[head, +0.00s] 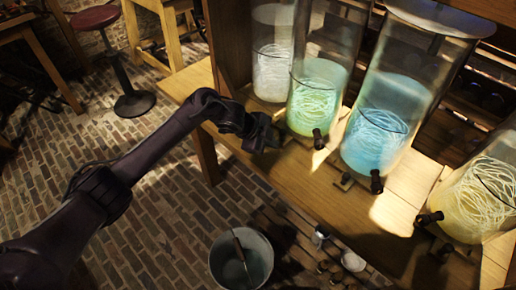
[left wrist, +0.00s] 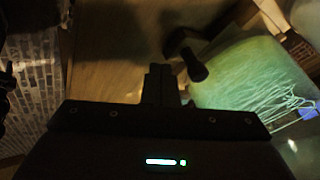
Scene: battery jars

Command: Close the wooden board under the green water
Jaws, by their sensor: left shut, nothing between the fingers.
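The glass jar of green water (head: 313,108) stands on the wooden bench, with a dark tap (head: 319,139) low on its front. The jar also shows in the left wrist view (left wrist: 240,75), with its tap (left wrist: 188,58) just beyond my fingers. The wooden board under the green water cannot be told clearly from the bench; my gripper and shadow cover part of that area. My left gripper (head: 264,134) is shut and empty at the bench's front edge, left of the green jar's tap. Its fingers show in the left wrist view (left wrist: 160,75). My right gripper is out of view.
A jar of pale water (head: 271,72) stands left of the green one. A blue jar (head: 378,125) and a yellow jar (head: 475,200) stand to the right, each with a protruding tap. A bucket (head: 215,262) stands on the brick floor, which is open at left.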

